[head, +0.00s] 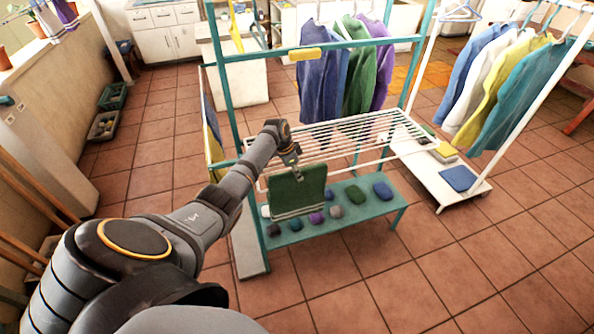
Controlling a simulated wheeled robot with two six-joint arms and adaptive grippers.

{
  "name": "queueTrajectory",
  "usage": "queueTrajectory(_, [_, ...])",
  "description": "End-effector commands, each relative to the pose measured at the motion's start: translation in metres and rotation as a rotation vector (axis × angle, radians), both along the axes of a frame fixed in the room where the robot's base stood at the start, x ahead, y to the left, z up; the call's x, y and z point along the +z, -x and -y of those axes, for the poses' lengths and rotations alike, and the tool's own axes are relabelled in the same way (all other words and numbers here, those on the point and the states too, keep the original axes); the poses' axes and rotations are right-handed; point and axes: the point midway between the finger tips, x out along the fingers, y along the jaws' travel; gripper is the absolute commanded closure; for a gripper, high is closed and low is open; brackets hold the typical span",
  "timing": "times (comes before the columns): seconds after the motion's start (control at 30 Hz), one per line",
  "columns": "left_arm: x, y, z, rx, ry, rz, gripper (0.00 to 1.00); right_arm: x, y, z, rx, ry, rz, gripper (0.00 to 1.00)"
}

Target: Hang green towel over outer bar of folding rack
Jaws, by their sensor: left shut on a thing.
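The green towel (297,192) hangs flat below my left gripper (292,166), in front of the near side of the folding rack. It has pale stripes near its lower edge. My left gripper is shut on the towel's upper part. The folding rack has a white barred shelf (350,136) on a teal frame, and its near outer bar (350,165) runs just behind and beside the towel. I cannot tell whether the towel touches the bar. My right gripper is not in view.
A low teal shelf (352,222) with several rolled cloths stands below the rack. Shirts hang behind it, and a white garment rail (520,130) with more shirts stands at the right. The tiled floor in front is clear.

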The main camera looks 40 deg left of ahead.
Motion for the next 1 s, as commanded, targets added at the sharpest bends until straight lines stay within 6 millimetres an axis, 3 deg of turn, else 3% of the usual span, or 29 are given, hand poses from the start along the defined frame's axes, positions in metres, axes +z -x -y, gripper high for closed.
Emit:
queueTrajectory(0.1, [-0.023,0.0,0.0,0.0,0.001,-0.001,1.0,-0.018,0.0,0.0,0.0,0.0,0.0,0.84])
queueTrajectory(0.4, [-0.054,0.0,0.0,-0.001,0.0,0.0,1.0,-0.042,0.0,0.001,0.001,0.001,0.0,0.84])
queueTrajectory(0.87, [-0.06,0.0,0.0,-0.001,-0.001,0.001,1.0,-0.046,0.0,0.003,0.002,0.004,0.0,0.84])
queueTrajectory(0.9, [-0.06,0.0,0.0,-0.001,0.0,0.0,0.75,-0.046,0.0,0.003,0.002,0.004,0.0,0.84])
queueTrajectory(1.0, [-0.06,0.0,0.0,-0.001,0.0,0.0,0.61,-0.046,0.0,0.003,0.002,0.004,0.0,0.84])
